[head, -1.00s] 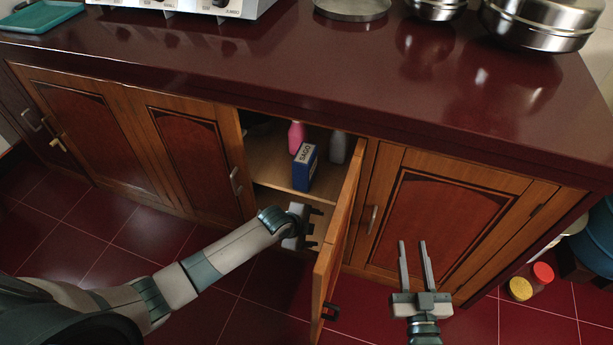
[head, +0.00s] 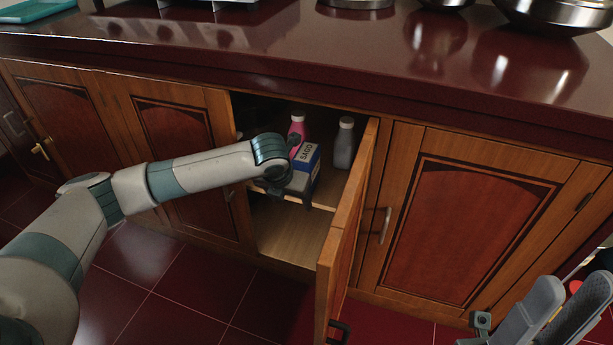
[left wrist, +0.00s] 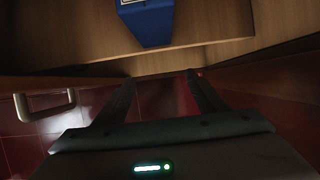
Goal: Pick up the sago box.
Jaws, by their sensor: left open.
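The sago box (head: 309,156), blue with a pale label reading SAGO, stands upright on the upper shelf of the open cabinet. My left gripper (head: 290,190) is at the cabinet opening, just in front of the box, and partly covers its lower front in the head view. In the left wrist view the box (left wrist: 150,25) is at the top, ahead of and roughly in line with the gap between the open fingers (left wrist: 163,85). The fingers appear empty and apart from the box. Parts of my right arm show at the lower right; its jaw state is unclear.
A pink bottle (head: 299,126) and a grey bottle (head: 344,143) stand behind the box. The open cabinet door (head: 347,240) is close to the right of my left gripper. The countertop (head: 350,45) overhangs above. The lower shelf (head: 290,232) looks bare.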

